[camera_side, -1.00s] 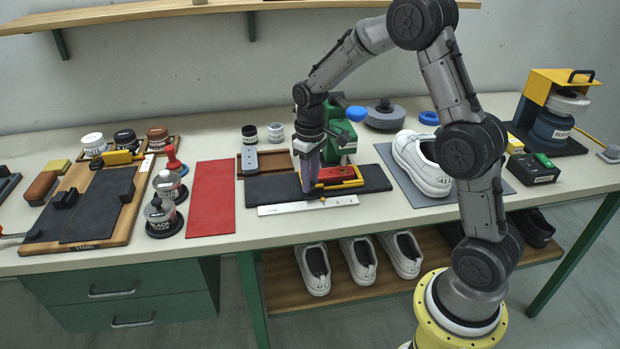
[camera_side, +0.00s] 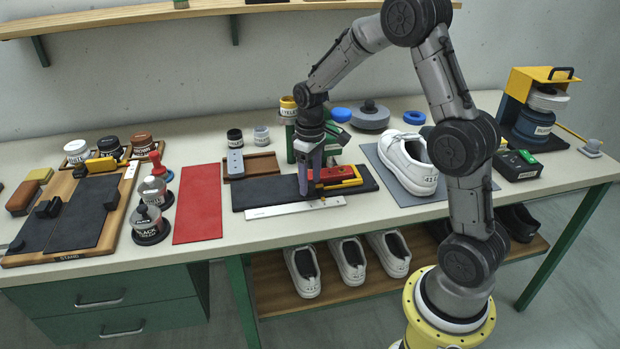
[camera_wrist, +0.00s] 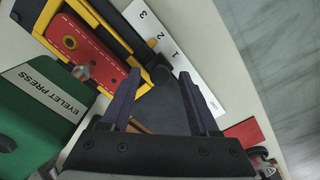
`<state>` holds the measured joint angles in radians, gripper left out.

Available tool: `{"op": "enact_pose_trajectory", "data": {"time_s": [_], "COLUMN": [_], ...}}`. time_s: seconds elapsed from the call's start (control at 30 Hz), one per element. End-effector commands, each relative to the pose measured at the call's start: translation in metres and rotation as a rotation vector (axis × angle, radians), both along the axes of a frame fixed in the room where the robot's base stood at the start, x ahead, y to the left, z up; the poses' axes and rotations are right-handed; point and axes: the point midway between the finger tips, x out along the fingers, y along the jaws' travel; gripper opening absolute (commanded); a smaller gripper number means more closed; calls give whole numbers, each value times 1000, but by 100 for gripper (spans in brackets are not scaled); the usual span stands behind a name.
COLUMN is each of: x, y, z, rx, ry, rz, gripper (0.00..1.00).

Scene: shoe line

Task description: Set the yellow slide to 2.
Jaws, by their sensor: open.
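The yellow slide (camera_side: 350,183) carries a red block (camera_side: 331,175) and stands on the black base (camera_side: 243,199), behind the white number scale (camera_side: 290,209). In the wrist view the yellow slide (camera_wrist: 121,35) has a small yellow pointer (camera_wrist: 152,43) at the scale's edge, level with the 2 as far as I can tell. A black knob (camera_wrist: 160,75) is at its end. My gripper (camera_wrist: 160,72) is open, with one fingertip on each side of the knob. Contact cannot be made out. In the side view my gripper (camera_side: 309,188) is low at the slide's left end.
The green eyelet press (camera_wrist: 38,105) stands close behind the slide. A white shoe (camera_side: 408,165) on a grey mat is to the right, and a red mat (camera_side: 198,203) to the left. The bench in front of the scale is clear.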

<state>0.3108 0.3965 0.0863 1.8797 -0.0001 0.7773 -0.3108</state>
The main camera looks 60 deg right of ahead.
Motion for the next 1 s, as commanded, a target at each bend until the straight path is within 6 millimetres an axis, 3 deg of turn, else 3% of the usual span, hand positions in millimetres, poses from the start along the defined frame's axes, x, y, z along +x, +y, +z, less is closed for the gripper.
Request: {"op": "enact_pose_trajectory", "data": {"time_s": [0.23,0.7,1.0], "x": [1,1,0], "y": [0,0,0], "z": [14,109,137], "rx": [-1,-1,0], "ry": [-3,-4,-1], "rz": [0,0,0], "gripper": [61,61,61]}}
